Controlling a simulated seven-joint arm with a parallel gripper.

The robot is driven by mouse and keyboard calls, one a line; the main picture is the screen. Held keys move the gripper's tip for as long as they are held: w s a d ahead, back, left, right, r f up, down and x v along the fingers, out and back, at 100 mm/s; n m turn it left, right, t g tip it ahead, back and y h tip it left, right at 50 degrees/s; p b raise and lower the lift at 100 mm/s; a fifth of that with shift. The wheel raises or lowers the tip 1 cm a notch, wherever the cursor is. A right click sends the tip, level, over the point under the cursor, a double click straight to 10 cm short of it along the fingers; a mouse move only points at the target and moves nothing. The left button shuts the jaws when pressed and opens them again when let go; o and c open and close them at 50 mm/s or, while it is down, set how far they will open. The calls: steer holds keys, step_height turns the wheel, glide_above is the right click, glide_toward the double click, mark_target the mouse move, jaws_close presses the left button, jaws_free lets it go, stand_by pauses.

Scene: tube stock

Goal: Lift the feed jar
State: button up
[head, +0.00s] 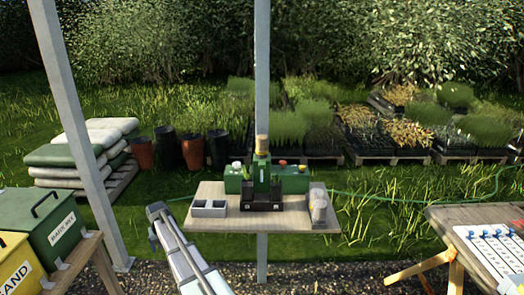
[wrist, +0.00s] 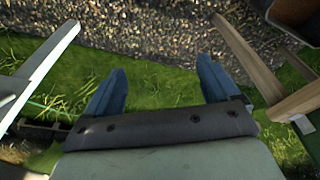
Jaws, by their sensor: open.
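A small wooden table (head: 290,222) stands in the middle of the head view. A tall dark green bottle or jar with a tan, cork-like top (head: 262,145) stands at its back centre. A pale, rounded jar-like thing (head: 319,208) sits in a grey holder at the table's right end. No label can be read, so I cannot tell which is the feed jar. In the wrist view my gripper (wrist: 158,86) has its two blue fingers wide apart, with nothing between them. Grass and gravel show beyond them. No jar shows in the wrist view.
A green box (head: 293,182), a black tray (head: 262,204) and a grey two-cell block (head: 209,208) crowd the table. A metal post (head: 262,60) rises behind it. Green and yellow bins (head: 15,262) stand left; another table (head: 480,225) stands right.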

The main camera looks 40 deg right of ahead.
steer(key=w+d+r, duration=0.6)
steer(key=d+r, duration=0.1)
steer(key=r, duration=0.4)
step_height(320, 180, up, 36)
steer(key=f+n, duration=0.1)
glide_above(265, 135)
steer(key=s, duration=0.3)
steer(key=shift+t, duration=0.4)
steer(key=x, duration=0.7)
steer(key=shift+w+a+r, duration=0.1)
steer(key=shift+w+a, duration=0.15)
steer(key=shift+a, duration=0.15)
steer(key=shift+w+a+x, duration=0.1)
steer(key=shift+w+x, duration=0.05)
steer(key=shift+x, duration=0.8)
steer(key=shift+w+a+x, duration=0.1)
steer(key=shift+x, duration=0.85)
steer(key=shift+w+a+x, duration=0.1)
steer(key=shift+w+x, duration=0.05)
steer(key=shift+x, duration=0.8)
steer(key=shift+r, duration=0.15)
steer(key=shift+c, duration=0.4)
steer(key=c, duration=1.1)
